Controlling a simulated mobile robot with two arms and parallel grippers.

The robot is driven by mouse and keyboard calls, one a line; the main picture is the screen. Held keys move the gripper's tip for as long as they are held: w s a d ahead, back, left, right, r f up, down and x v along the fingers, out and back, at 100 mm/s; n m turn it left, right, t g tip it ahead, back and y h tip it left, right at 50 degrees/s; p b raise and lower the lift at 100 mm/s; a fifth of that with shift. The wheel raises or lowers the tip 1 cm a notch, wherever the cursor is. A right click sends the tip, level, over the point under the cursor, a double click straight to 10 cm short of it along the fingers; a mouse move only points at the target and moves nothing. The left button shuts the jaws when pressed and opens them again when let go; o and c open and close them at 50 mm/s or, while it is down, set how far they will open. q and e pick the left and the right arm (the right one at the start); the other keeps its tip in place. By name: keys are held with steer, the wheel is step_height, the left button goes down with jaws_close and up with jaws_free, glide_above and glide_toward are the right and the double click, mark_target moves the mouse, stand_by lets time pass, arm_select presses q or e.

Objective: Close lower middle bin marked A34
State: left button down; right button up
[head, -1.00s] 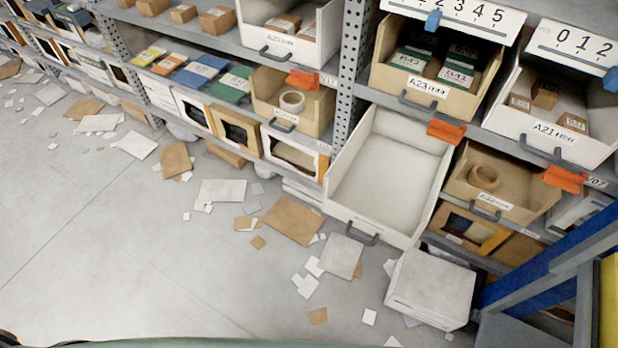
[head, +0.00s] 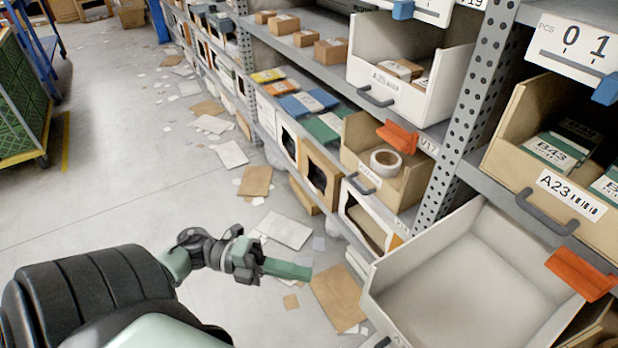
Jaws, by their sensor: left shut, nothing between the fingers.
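A large empty white bin (head: 463,285) is at the lower right, pulled far out of the lower shelf. Its front and the bottom of its body run off the lower edge, and no A34 marking can be read on it. My left gripper (head: 288,270) is shut and empty, held over the floor in front of the rack. It is left of the white bin and apart from it, pointing right. My right gripper is not in view.
Above the white bin is a bin marked A23 (head: 555,165); an orange clip (head: 580,274) juts out below it. Left of the post (head: 468,110) is a tan bin with a tape roll (head: 385,163). Cardboard pieces (head: 338,297) litter the floor.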

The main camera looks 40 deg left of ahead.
mark_target(372, 274)
arm_select(q)
steer(key=w+d, duration=0.3)
steer(key=d, duration=0.1)
steer(key=w+d, duration=0.4)
steer(key=shift+w, duration=0.15)
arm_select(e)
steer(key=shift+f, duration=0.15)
arm_select(q)
steer(key=shift+w, duration=0.15)
